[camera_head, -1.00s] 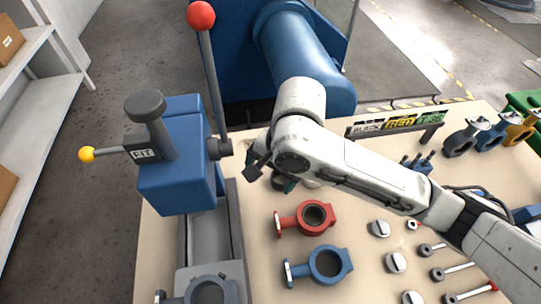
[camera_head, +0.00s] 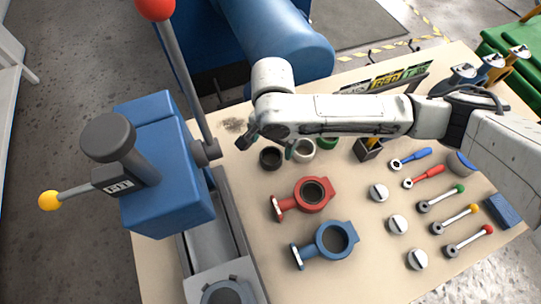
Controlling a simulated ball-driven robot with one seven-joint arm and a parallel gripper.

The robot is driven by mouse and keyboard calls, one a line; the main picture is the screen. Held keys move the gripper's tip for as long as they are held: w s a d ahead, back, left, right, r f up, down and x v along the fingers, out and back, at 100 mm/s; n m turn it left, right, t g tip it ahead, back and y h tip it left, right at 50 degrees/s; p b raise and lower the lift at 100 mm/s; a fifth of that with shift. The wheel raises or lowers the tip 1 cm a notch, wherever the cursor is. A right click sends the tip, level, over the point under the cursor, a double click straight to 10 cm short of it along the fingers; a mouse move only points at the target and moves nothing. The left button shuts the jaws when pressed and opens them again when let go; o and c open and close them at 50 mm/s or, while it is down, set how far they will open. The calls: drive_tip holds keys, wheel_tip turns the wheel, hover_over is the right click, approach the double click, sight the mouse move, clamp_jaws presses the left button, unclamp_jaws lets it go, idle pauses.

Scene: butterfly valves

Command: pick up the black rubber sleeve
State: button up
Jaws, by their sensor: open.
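The black rubber sleeve (camera_head: 270,166) is a short dark ring standing on the bench, left of a white sleeve (camera_head: 303,155) and a green sleeve (camera_head: 328,143). My gripper (camera_head: 267,146) is open, with its dark fingertips pointing down just above and behind the black sleeve in the picture. One finger shows at left and the other near the white sleeve. The gap between them looks empty. My wrist hides part of the gripper, and I cannot tell its exact height over the sleeve.
A blue press (camera_head: 165,180) with a red-knobbed lever (camera_head: 180,80) stands close at left. A red valve body (camera_head: 312,192) and a blue valve body (camera_head: 333,240) lie in front. Several discs and handles lie at right. A small dark holder (camera_head: 369,150) stands right of the sleeves.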

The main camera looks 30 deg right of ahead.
sight(272, 161)
drive_tip(key=f, duration=0.5)
drive_tip(key=shift+s+a, duration=0.25)
drive_tip(key=shift+s, duration=0.15)
drive_tip(key=c, duration=1.1)
